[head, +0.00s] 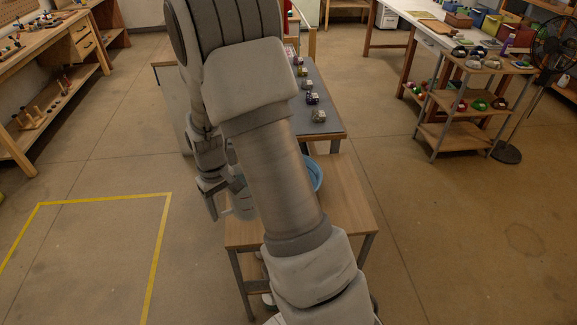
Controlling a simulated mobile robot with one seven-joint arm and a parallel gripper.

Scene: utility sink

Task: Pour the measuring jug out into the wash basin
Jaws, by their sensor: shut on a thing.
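My gripper (224,197) is low at the left of my arm, beside the left edge of a small wooden table. It is shut on a pale, see-through vessel, the measuring jug (243,206). The jug shows only in part beside my arm, so its tilt and contents cannot be told. A blue wash basin (316,174) stands on the table to the right of the jug. My arm hides most of the basin, and only its right rim shows.
The wooden table (348,205) has bare top at its right and front. A grey-topped bench (325,124) with several small objects adjoins behind. A shelf cart (450,105) and a fan (553,60) stand at the right. The floor at left is clear, with yellow tape (160,235).

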